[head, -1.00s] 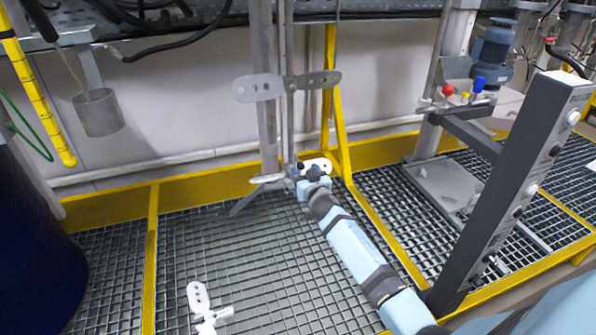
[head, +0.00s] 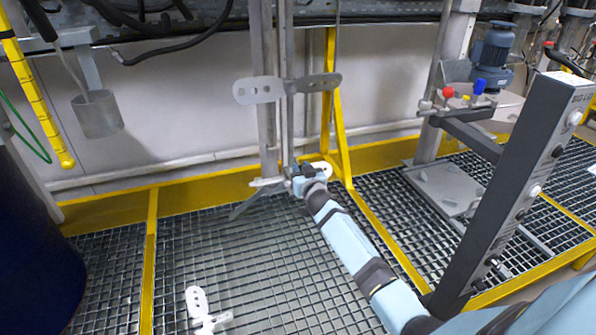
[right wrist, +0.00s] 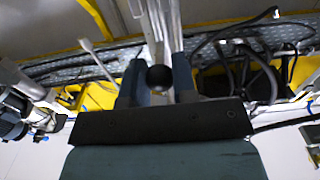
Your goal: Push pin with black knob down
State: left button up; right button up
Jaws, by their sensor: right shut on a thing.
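The black knob (right wrist: 159,77) of the pin shows in the right wrist view, between the two fingers of my right gripper (right wrist: 158,88). The gripper is shut on it. The pin's shaft below the knob is hidden. In the head view my right gripper (head: 298,180) is at the lower part of the upright metal stand (head: 267,130), just above the grating. The knob is too small and covered to make out there. My left gripper is not in view.
A grey control post (head: 512,190) stands to the right of my right arm. A yellow brace (head: 335,110) rises behind the gripper. A dark blue drum (head: 35,240) is at the left. A white perforated plate (head: 197,300) is low in front. Open grating (head: 230,250) lies left of my arm.

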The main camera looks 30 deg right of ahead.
jog(key=shift+f, duration=0.2)
jog(key=shift+f+b, duration=0.8)
jog(key=shift+f, duration=0.05)
jog(key=o, duration=0.9)
jog(key=shift+r, duration=0.1)
jog(key=shift+s+a, duration=0.1)
jog(key=shift+s, duration=0.15)
jog(key=p+v, duration=0.4)
jog(key=v, duration=0.5)
jog(key=shift+s, duration=0.3)
